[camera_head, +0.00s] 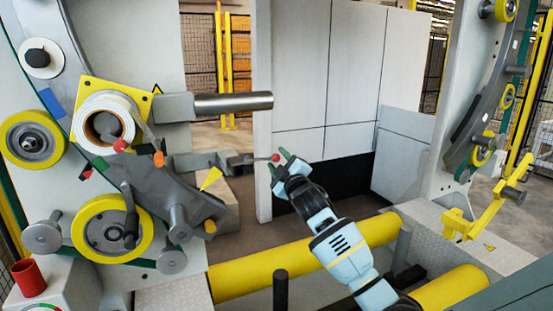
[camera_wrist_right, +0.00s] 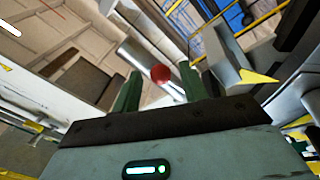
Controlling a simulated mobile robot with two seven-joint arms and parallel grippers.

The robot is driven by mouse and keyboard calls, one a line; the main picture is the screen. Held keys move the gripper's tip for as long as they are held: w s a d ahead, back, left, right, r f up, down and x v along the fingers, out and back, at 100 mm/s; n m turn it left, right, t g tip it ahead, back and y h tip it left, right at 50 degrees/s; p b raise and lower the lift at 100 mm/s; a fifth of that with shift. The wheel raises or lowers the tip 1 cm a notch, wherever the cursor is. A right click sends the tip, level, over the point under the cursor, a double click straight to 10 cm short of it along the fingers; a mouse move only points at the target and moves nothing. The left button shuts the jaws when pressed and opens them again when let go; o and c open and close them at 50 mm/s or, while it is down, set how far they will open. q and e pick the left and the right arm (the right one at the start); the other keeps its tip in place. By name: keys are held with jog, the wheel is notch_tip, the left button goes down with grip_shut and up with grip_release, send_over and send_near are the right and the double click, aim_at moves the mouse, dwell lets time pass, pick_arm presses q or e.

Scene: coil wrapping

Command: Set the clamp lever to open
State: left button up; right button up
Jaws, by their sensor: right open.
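The clamp lever (camera_head: 252,160) is a dark arm with a red ball knob (camera_head: 275,157) at its right end. It juts out level to the right from the machine on the left. My right gripper (camera_head: 279,163) is open, with its green fingertips at the red knob. In the right wrist view the red knob (camera_wrist_right: 160,74) shows between the two fingers near their tips. I cannot tell whether a finger touches it. My left gripper does not show.
A grey shaft (camera_head: 233,103) sticks out above the lever. A second red ball (camera_head: 120,146) sits on another handle beside the white roll (camera_head: 103,123). A yellow roller (camera_head: 277,262) lies below. A red cup (camera_head: 29,279) stands at the lower left.

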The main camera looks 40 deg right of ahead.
jog(key=shift+x, duration=1.05)
grip_shut()
